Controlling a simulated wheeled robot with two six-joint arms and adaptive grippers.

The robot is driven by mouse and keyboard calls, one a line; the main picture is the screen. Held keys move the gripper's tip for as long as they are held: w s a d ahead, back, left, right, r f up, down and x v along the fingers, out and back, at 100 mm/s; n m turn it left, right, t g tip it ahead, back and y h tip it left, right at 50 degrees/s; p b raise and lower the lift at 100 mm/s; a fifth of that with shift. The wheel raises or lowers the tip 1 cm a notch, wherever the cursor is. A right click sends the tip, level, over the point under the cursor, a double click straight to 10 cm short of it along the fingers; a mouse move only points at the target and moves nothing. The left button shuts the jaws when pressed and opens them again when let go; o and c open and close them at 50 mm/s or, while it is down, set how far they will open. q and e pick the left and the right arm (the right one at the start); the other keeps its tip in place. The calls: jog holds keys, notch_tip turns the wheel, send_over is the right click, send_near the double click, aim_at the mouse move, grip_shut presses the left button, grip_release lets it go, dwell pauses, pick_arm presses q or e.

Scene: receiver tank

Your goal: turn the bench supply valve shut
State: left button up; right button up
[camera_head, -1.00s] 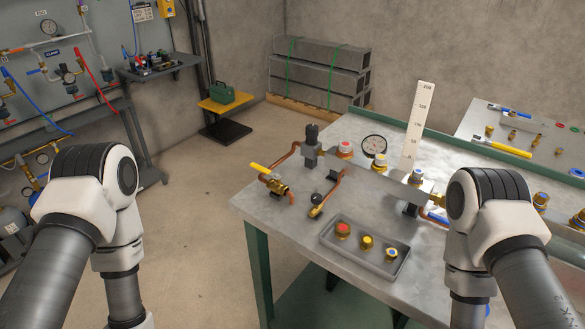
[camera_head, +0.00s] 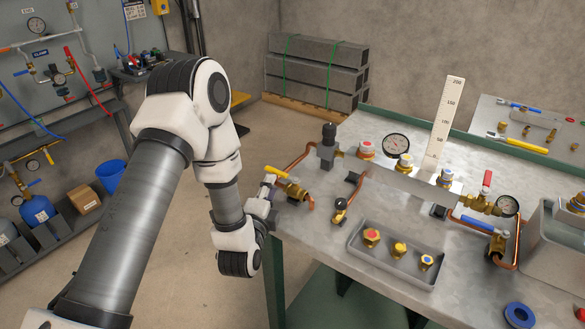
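The valve at the bench's left edge has a yellow lever (camera_head: 279,173) and a brass body (camera_head: 295,191) on copper pipe. I take it for the bench supply valve. My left arm reaches in from the left, and my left gripper (camera_head: 269,186) is at the lever's outer end, beside or touching it. Its fingers are small and partly hidden by my wrist, so I cannot tell whether they are open or closed on the lever. My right gripper is out of view.
The metal bench (camera_head: 370,300) carries a grey tray (camera_head: 388,278) of colored-topped fittings, a dark pressure regulator (camera_head: 327,150), a gauge (camera_head: 396,145) and a white scale (camera_head: 445,125). A blue-handled valve (camera_head: 478,224) stands at the right. Floor left of the bench is open.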

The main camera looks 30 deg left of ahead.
aim_at(274, 173)
pick_arm(q)
jog(key=w+r, duration=0.1)
jog(key=w+a, duration=0.1)
jog(key=shift+w+r+p, duration=0.35)
jog(key=shift+w, duration=0.05)
jog(key=w, duration=0.2)
jog(key=w+a+f, duration=0.1)
jog(key=shift+w, duration=0.15)
jog(key=shift+s+r, duration=0.15)
jog(key=shift+s, duration=0.1)
grip_shut()
